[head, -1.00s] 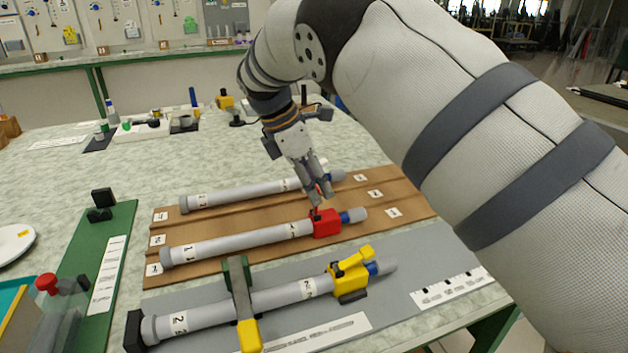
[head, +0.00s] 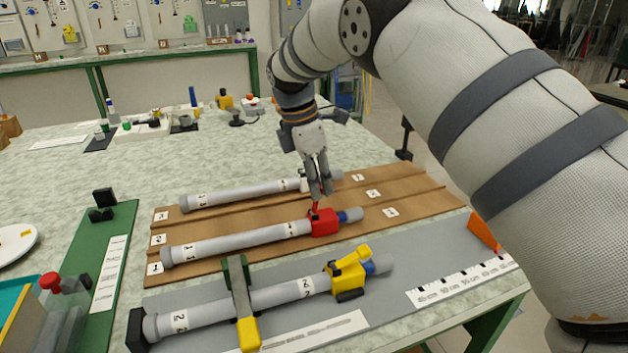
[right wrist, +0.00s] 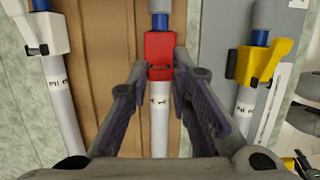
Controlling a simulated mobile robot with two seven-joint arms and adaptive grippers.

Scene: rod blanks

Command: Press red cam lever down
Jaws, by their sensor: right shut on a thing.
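The red cam clamp (head: 324,226) sits near the right end of the grey rod marked 1 (head: 230,241), on the brown board. Its small red lever (head: 315,208) stands up at the clamp, partly hidden by my fingers. My right gripper (head: 320,193) points down just above the clamp, its fingertips closed at the lever. In the right wrist view the red clamp (right wrist: 159,46) lies between my two fingers, which show some gap around it. My left gripper is not in view.
A rod with a yellow clamp (head: 349,272) lies in front on a grey mat, under a green and yellow holder (head: 240,295). A third rod (head: 240,192) lies behind, its white clamp (right wrist: 45,35) visible in the right wrist view.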

